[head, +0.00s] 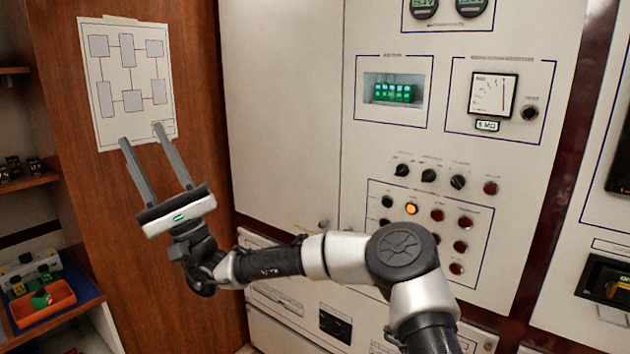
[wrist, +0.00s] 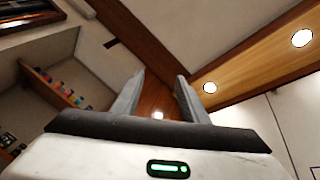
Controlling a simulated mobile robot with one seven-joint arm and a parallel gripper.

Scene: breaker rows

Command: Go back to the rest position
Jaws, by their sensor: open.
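My gripper (head: 148,143) is raised at the left of the head view, fingers pointing up, in front of the wood panel and the lower part of a paper diagram (head: 127,77). Its two fingers are apart with nothing between them. In the wrist view my gripper (wrist: 158,88) also shows open and empty, with the ceiling and upper walls beyond it. My arm reaches from the lower right across the front of the white cabinet.
A white control cabinet (head: 285,110) with a meter (head: 492,95), knobs and several indicator lamps stands behind my arm. At the lower left, an orange bin (head: 42,302) sits on a shelf. Ceiling lights (wrist: 301,38) show in the wrist view.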

